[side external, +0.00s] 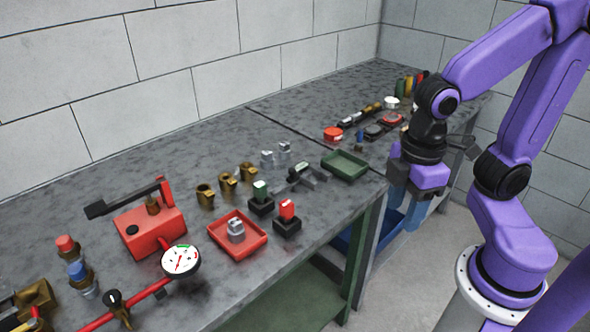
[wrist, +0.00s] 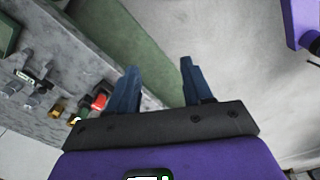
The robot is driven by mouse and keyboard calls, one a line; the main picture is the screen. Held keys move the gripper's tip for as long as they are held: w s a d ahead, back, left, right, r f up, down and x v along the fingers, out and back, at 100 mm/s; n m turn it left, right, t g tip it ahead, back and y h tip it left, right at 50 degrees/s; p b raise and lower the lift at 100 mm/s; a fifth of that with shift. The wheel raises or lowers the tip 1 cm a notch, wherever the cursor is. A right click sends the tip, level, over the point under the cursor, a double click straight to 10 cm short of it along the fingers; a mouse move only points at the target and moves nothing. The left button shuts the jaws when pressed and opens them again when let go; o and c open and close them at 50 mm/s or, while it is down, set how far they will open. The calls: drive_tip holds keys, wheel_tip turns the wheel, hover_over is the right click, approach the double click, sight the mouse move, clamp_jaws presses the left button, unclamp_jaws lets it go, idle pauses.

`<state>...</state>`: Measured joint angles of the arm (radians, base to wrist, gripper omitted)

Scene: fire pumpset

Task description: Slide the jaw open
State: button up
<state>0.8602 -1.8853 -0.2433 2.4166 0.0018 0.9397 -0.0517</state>
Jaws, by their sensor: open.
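A small dark vise-like fixture (side external: 307,174) with a pale piece between its parts lies near the bench's front edge, left of the green tray. It seems to be the one with the jaw; how far its jaw stands open is too small to tell. What looks like the same fixture shows at the left of the wrist view (wrist: 33,79). My gripper (side external: 405,213) hangs beyond the bench's front edge, to the right of the fixture and apart from it. Its blue fingers (wrist: 160,66) are spread and empty, pointing at the bench's side and floor.
The green tray (side external: 345,164) stands between the fixture and my gripper. Left of the fixture are a green block (side external: 261,190), a red block (side external: 287,210) on dark bases, several brass fittings and a red tray (side external: 261,239). A red pump (side external: 150,230) stands farther left.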

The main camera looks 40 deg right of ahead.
drive_tip(key=w+a+r+m, duration=0.1)
drive_tip(key=w+a, duration=0.1)
drive_tip(key=w, duration=0.4)
drive_tip(key=w+a+r, duration=0.1)
drive_tip(key=w+r, duration=0.1)
drive_tip(key=w, duration=0.4)
drive_tip(key=m, duration=0.2)
hover_over(292, 169)
drive_tip(key=f, duration=0.1)
wheel_tip(292, 169, down, 17)
clamp_jaws()
